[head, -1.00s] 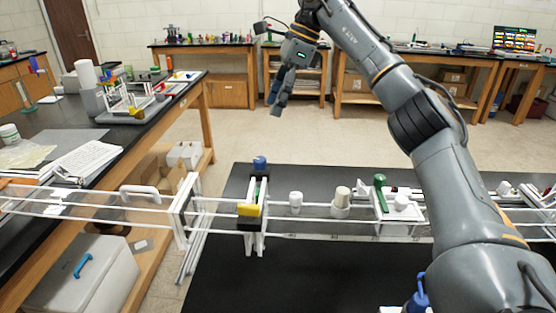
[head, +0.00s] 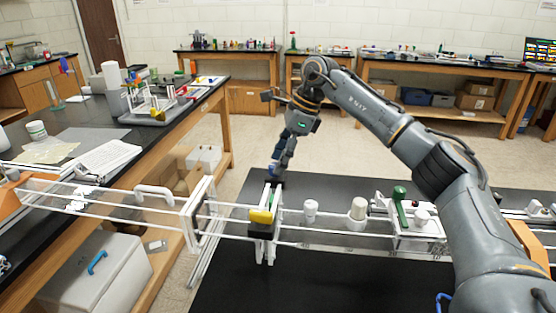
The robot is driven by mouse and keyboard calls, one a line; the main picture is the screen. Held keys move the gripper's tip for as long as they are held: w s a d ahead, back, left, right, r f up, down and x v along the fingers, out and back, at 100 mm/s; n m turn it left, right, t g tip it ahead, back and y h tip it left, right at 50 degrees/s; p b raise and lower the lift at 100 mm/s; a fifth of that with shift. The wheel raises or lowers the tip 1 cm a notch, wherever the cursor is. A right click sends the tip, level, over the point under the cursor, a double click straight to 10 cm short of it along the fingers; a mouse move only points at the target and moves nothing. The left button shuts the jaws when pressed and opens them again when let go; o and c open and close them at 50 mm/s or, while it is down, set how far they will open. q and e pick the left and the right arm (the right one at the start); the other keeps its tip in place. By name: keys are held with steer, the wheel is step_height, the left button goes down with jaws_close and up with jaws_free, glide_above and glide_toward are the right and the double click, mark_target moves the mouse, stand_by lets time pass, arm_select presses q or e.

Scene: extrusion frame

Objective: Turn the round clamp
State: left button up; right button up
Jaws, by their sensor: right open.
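A white clamp post (head: 272,240) holds the rails of the extrusion frame, with a yellow block (head: 262,216) and a dark block on its front. To the right on the rails are two white round caps and a green handle (head: 399,206). My left gripper is out of view.
Clear rails and a white end plate (head: 199,213) run left toward the side bench (head: 150,150). The black table (head: 330,285) is bare in front of the frame. My right arm covers the right side.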

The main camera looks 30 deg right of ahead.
steer(key=shift+w+a+f, duration=0.1)
steer(key=shift+a+f, duration=0.25)
steer(key=shift+f, duration=0.25)
jaws_close()
steer(key=m, duration=0.2)
steer(key=m+t+h+b, duration=0.1)
steer(key=m, duration=0.1)
steer(key=shift+m+t, duration=0.3)
steer(key=shift+m, duration=0.1)
steer(key=m+h+b, duration=0.1)
steer(key=m, duration=0.3)
steer(key=shift+a+t, duration=0.15)
steer(key=shift+t, duration=0.25)
steer(key=shift+m+h, duration=0.3)
steer(key=shift+r, duration=0.1)
